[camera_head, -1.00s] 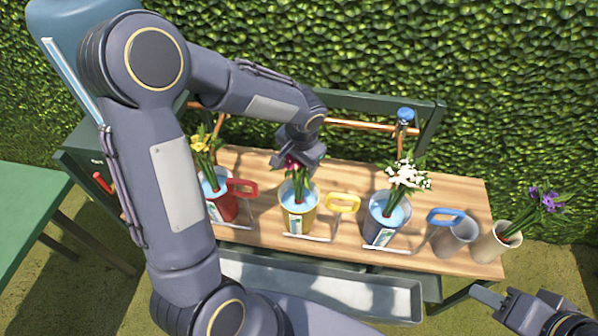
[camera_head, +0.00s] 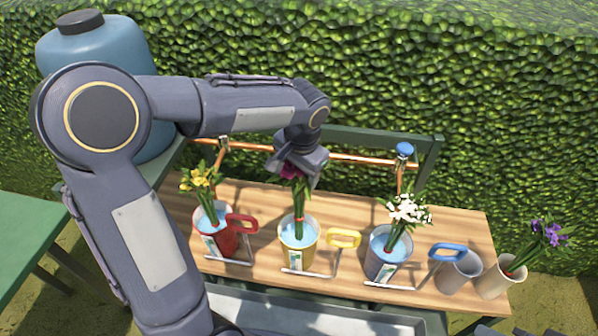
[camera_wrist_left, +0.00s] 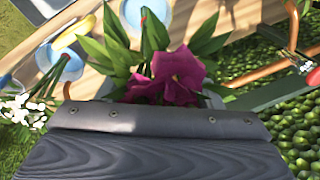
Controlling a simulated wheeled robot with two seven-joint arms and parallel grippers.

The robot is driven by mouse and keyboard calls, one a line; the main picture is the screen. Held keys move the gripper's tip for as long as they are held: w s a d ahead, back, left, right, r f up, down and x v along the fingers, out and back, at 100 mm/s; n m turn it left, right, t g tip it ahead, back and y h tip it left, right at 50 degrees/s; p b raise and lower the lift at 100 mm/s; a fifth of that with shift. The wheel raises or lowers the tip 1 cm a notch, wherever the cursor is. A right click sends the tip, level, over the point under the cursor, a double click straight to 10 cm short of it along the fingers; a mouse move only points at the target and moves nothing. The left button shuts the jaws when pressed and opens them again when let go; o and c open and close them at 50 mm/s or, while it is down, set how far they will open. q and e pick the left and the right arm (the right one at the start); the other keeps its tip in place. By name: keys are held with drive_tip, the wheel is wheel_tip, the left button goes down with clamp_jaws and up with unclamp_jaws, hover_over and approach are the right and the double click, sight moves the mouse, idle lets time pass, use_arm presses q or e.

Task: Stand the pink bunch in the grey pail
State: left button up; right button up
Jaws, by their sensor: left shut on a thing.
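My left gripper (camera_head: 300,165) is shut on the pink bunch (camera_head: 290,172), just under its flowers. The bunch hangs upright over the yellow pail (camera_head: 312,256), its green stems and red band showing above the water. I cannot tell whether the stem ends are clear of the pail. In the left wrist view the magenta flowers (camera_wrist_left: 180,76) and green leaves stick out past the gripper; the fingertips are hidden. The grey pail (camera_head: 458,272) stands empty towards the bench's right end. My right gripper is not in view.
The red pail (camera_head: 228,242) holds yellow flowers, the blue pail (camera_head: 378,266) white flowers, and the cream pail (camera_head: 494,280) purple flowers. Coloured handles (camera_head: 343,238) stand between the pails. A copper pipe with a blue tap (camera_head: 404,150) runs behind. A hedge rises at the back.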

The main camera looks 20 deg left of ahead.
use_arm(q)
wheel_tip(320, 180, up, 10)
drive_tip(key=p, duration=0.7)
drive_tip(key=shift+r+p, duration=0.15)
drive_tip(key=shift+p, duration=0.2)
